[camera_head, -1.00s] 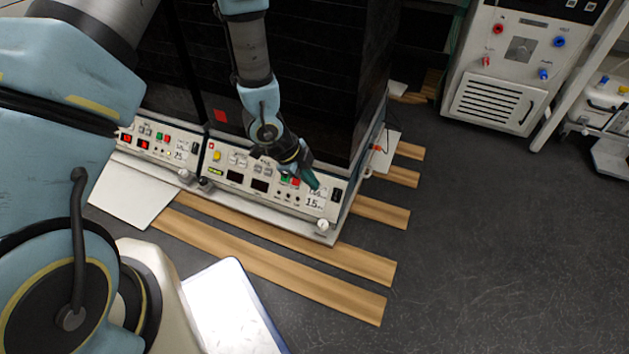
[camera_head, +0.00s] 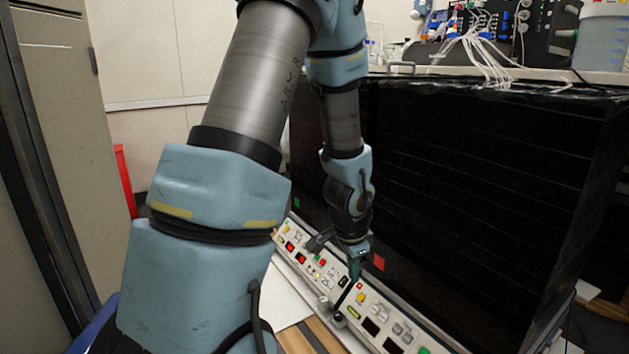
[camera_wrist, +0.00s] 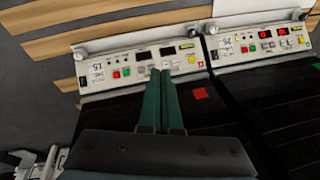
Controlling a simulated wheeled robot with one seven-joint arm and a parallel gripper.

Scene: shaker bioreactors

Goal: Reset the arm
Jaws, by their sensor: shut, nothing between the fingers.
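My arm reaches forward from the left of the head view, over the front of the shaker bioreactors. My gripper (camera_head: 355,272) points down near the join between the two control panels. In the wrist view its two green fingers (camera_wrist: 160,74) lie side by side, shut and empty, with their tips in front of one panel (camera_wrist: 131,60). I cannot tell whether the tips touch it. The other panel (camera_head: 306,265) is to the left in the head view, partly hidden by my arm.
Large black bioreactor housings (camera_head: 480,170) rise behind the panels. Equipment with tubes and cables (camera_head: 485,40) stands on top. A tall beige cabinet (camera_head: 55,120) is at the left. Wooden strips (camera_wrist: 120,27) lie on the dark floor (camera_wrist: 28,75) in front of the panels.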

